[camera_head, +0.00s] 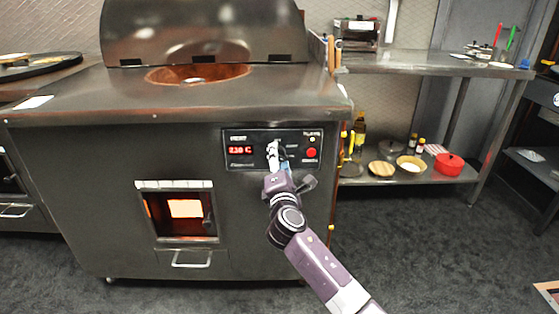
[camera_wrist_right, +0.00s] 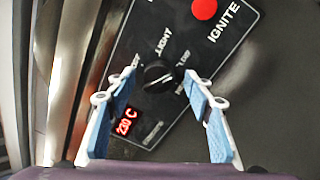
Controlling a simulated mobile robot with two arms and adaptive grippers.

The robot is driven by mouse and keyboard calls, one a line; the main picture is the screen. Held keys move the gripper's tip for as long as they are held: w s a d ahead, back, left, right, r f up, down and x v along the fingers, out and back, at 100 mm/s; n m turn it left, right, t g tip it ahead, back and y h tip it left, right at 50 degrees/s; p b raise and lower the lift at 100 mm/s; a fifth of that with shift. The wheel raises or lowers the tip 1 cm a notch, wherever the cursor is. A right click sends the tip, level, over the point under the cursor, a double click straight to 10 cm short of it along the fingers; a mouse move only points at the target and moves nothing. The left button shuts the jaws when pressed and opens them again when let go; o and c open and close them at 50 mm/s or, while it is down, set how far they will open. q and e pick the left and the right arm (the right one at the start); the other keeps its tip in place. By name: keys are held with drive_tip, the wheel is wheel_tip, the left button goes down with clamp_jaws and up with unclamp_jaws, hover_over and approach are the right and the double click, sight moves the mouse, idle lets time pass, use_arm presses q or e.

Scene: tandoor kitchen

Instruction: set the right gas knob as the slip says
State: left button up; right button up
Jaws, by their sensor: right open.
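The black gas knob (camera_wrist_right: 158,76) sits between the LIGHT label and other partly covered labels in the right wrist view. My right gripper (camera_head: 273,152) is in front of the control panel (camera_head: 233,164) and hides the knob in the head view. In the right wrist view, my right gripper (camera_wrist_right: 160,82) is open, with one blue-padded finger on each side of the knob; I cannot tell if they touch it. The red display (camera_head: 240,150) reads about 230 C. A small white paper (camera_head: 35,102), possibly the slip, lies on the counter's left; its writing is too small to read.
A red IGNITE button (camera_head: 311,153) is on the panel's right. The tandoor (camera_head: 110,160) has a lit window (camera_head: 185,208) and a raised lid (camera_head: 200,30).

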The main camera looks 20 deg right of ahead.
drive_tip(key=v, duration=1.2)
